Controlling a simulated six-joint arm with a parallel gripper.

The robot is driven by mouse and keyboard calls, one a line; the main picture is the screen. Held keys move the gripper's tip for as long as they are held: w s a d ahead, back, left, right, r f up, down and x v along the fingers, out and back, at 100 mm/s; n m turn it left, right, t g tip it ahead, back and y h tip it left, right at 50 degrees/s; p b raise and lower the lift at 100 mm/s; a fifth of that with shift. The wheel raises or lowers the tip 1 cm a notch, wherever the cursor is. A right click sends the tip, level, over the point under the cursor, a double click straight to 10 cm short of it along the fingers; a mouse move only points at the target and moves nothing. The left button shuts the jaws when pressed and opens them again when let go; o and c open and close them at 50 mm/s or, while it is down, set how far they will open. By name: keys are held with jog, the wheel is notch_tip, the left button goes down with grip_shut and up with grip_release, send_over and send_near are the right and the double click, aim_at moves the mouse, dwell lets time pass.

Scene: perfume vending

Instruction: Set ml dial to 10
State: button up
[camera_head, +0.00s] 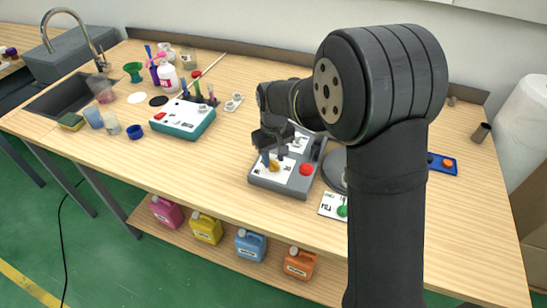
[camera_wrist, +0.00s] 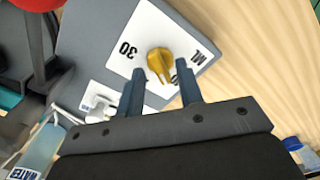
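The ml dial is a yellow knob (camera_wrist: 160,61) on a white plate (camera_wrist: 137,28) marked "30" and "ML" in the wrist view. The knob's narrow end points down toward my gripper. Another marking beside it is partly hidden, so I cannot read the set value. The knob also shows in the head view (camera_head: 274,167), on the front left of a grey dispenser (camera_head: 279,187). My gripper (camera_wrist: 160,80) is open and empty, with its two fingertips apart just short of the knob, one toward each side. Whether they touch it, I cannot tell.
A red button (camera_head: 306,169) sits right of the dial on the dispenser. A teal-and-white box (camera_head: 183,119) with bottles stands to the left. A card with a green knob (camera_head: 342,210) lies to the right. The table front left of the dispenser is clear.

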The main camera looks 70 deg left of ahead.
jog(key=shift+f, duration=0.4)
grip_shut()
jog(key=shift+n, duration=1)
grip_release()
